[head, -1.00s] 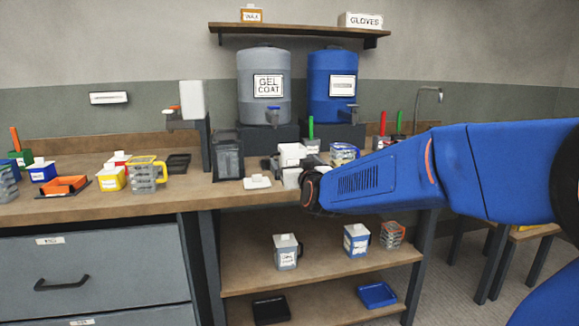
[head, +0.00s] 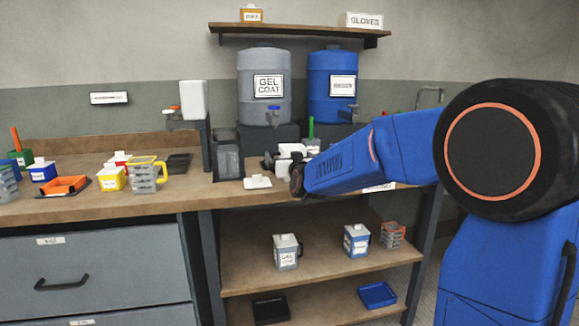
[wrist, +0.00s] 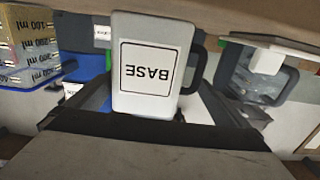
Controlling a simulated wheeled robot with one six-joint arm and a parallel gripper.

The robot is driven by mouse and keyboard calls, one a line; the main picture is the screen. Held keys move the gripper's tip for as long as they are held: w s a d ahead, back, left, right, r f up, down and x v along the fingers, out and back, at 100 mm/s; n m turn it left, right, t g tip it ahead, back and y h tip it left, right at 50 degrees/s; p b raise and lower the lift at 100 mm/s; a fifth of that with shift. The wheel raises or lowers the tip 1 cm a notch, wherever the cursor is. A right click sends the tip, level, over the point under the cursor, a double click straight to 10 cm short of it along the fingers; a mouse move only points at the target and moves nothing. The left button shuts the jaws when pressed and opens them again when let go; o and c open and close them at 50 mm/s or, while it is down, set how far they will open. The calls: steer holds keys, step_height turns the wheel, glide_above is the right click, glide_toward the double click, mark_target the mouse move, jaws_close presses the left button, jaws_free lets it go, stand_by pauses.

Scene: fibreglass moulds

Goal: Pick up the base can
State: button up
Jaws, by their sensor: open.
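The base can is a pale grey-white can with a dark handle. In the wrist view the base can (wrist: 155,45) fills the middle, its BASE label upside down and its handle at the right. My gripper (wrist: 150,108) is open there, its dark jaws reaching toward the can's two sides; I cannot tell whether they touch it. In the head view the white can (head: 291,150) stands on the worktop, partly hidden by my gripper (head: 272,163) and wrist.
A white lid (head: 257,182) lies on the worktop, left of my gripper. A dark canister (head: 228,158) stands behind it. The grey gel coat drum (head: 264,105) and blue drum (head: 332,65) stand at the back.

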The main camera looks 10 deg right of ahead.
steer(key=shift+w, duration=0.6)
steer(key=c, duration=1.4)
steer(key=shift+r, duration=0.15)
step_height(320, 180, up, 9)
steer(key=s+d+r+n+y, duration=0.1)
steer(key=d+r+y, duration=0.1)
steer(key=d, duration=0.4)
steer(key=s+d+r+n+y, duration=0.1)
steer(key=d+r+n+y, duration=0.1)
steer(key=d, duration=0.5)
steer(key=shift+d+r+g+y, duration=0.15)
steer(key=shift+d+g+y, duration=0.15)
